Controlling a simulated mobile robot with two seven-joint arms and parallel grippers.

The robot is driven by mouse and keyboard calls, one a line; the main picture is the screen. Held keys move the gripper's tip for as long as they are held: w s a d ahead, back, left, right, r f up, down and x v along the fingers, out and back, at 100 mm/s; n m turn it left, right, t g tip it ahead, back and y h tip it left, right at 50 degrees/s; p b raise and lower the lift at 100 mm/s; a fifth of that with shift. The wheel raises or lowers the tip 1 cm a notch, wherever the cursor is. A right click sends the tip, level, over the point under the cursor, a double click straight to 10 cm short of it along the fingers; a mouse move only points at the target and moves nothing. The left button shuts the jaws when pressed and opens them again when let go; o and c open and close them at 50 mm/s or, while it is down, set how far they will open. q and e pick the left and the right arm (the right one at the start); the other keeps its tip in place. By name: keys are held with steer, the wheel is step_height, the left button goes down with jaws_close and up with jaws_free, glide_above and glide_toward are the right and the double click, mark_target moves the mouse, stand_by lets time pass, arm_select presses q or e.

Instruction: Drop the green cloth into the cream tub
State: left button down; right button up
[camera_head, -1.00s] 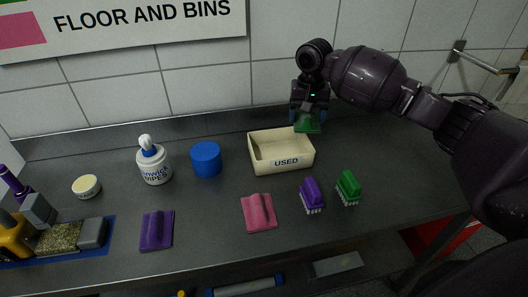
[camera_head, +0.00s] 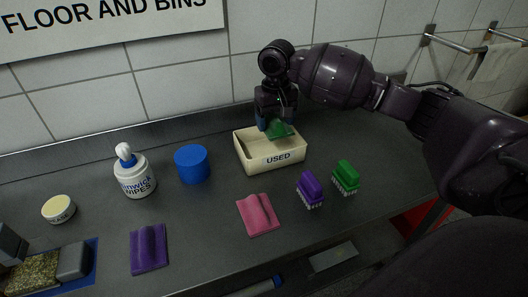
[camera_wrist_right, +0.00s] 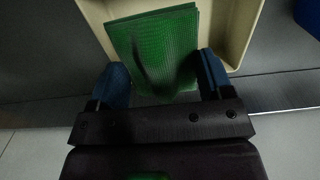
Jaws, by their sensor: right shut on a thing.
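The green cloth (camera_head: 280,130) is in my right gripper (camera_head: 276,122), which holds it over the cream tub (camera_head: 284,158) marked USED. In the right wrist view the cloth (camera_wrist_right: 155,45) hangs between the two blue fingertips (camera_wrist_right: 168,82), with the tub's cream rim (camera_wrist_right: 242,28) around and below it. The cloth appears above the tub's opening, near its back wall; its exact height cannot be told. My left gripper is not in view.
A blue round container (camera_head: 192,164) and a wipes tub (camera_head: 134,172) stand left of the cream tub. A pink cloth (camera_head: 258,214), purple brush (camera_head: 310,190) and green brush (camera_head: 346,178) lie in front. A purple cloth (camera_head: 149,248) lies at the front left.

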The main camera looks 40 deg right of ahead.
step_height(320, 180, down, 2)
steer(key=shift+f+b, duration=0.2)
steer(key=shift+b, duration=0.35)
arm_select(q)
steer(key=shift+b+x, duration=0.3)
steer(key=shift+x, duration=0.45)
arm_select(e)
steer(key=shift+f, duration=0.3)
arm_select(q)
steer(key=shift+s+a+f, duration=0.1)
arm_select(e)
steer(key=shift+r, duration=0.1)
steer(key=o, duration=0.9)
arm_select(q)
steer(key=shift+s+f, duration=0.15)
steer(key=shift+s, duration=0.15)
arm_select(e)
step_height(320, 180, up, 10)
steer(key=p, duration=0.2)
steer(key=shift+f+p, duration=0.2)
steer(key=shift+p, duration=0.1)
steer(key=shift+r, duration=0.55)
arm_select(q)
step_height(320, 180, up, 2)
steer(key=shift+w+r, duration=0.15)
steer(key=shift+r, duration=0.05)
